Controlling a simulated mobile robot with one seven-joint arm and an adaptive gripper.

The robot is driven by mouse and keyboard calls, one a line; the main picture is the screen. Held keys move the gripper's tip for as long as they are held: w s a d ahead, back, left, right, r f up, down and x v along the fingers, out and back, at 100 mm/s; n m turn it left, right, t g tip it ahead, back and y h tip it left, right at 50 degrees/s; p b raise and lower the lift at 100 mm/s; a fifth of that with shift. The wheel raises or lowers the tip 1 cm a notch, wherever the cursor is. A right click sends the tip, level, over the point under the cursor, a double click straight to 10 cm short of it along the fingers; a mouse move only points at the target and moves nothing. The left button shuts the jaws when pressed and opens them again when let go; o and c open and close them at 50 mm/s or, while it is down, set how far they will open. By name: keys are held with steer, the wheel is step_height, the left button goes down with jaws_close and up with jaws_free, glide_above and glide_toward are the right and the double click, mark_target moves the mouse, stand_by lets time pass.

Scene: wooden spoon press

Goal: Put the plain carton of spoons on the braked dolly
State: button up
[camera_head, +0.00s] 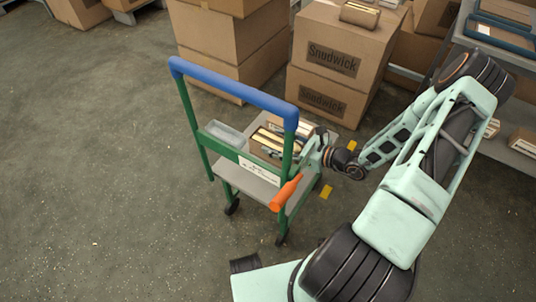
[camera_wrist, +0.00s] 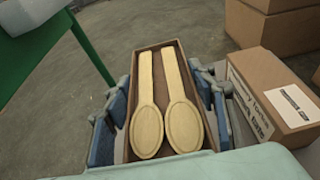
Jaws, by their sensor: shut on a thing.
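My gripper (camera_wrist: 160,125) is shut on an open brown carton (camera_wrist: 158,72), with a finger pad along each side. Two pale wooden spoons (camera_wrist: 147,125) lie side by side in it, handles pointing away. In the head view my gripper (camera_head: 305,145) is at the right side of the dolly, which has a green frame, a blue handle (camera_head: 235,95) and a grey deck (camera_head: 248,184). The cartons there overlap behind the frame, and I cannot tell whether the held one touches the deck. An orange lever (camera_head: 286,193) sits on the dolly's near corner.
A grey tray (camera_head: 222,137) is on the dolly's left. A labelled carton (camera_wrist: 270,95) is close to the right of my gripper in the wrist view. Stacked Snodwick boxes (camera_head: 335,60) stand behind, and shelving (camera_head: 500,35) is at right. Floor at left is clear.

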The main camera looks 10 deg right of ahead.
steer(key=f, duration=0.1)
steer(key=w+a+f, duration=0.1)
steer(key=w+a+f+b, duration=0.1)
steer(key=f, duration=0.1)
steer(key=shift+w+a, duration=0.1)
steer(key=shift+w, duration=0.1)
steer(key=shift+w+f+b, duration=0.15)
steer(key=shift+f+b, duration=0.45)
steer(key=shift+f, duration=1)
steer(key=shift+f, duration=0.2)
steer(key=o, duration=1.4)
steer(key=shift+r, duration=0.1)
steer(key=shift+r, duration=0.15)
steer(key=p+v, duration=0.2)
steer(key=v, duration=1)
steer(key=shift+p, duration=0.3)
